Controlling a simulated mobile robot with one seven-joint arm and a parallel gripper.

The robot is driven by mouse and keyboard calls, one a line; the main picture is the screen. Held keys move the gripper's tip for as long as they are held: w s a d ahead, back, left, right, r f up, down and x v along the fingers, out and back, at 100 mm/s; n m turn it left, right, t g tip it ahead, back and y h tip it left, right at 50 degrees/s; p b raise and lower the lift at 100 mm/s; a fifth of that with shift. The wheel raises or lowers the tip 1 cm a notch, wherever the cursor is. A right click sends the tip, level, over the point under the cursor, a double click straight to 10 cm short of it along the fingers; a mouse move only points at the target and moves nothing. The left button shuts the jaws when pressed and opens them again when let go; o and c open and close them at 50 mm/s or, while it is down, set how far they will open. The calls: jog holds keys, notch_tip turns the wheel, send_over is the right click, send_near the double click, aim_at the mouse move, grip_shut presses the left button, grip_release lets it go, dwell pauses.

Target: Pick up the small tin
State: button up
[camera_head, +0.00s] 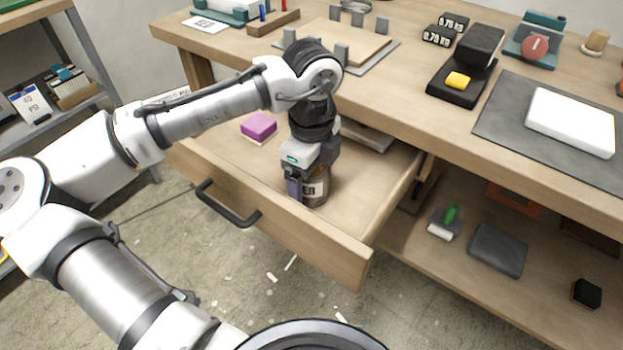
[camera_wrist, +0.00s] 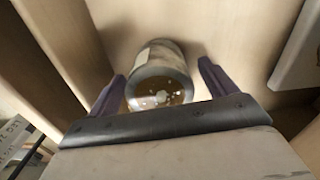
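The small tin (camera_head: 316,190) stands in the open drawer (camera_head: 335,228), brown-topped with a pale label that carries dark print. My gripper (camera_head: 303,190) is down in the drawer at the tin, and its arm hides part of it. In the wrist view the tin (camera_wrist: 159,78) sits between the two purple fingers of my gripper (camera_wrist: 160,85). The fingers are apart, one on each side. A gap shows between the tin and the right finger; the left finger is very near the tin, and I cannot tell if it touches.
A purple block (camera_head: 259,126) lies in the drawer at the back left. The drawer's front with its black handle (camera_head: 228,205) and its side walls stand around my gripper. The workbench top (camera_head: 400,85) overhangs the drawer's back. A lower shelf (camera_head: 465,270) holds several items.

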jog(key=c, duration=1.2)
jog(key=shift+r, duration=0.1)
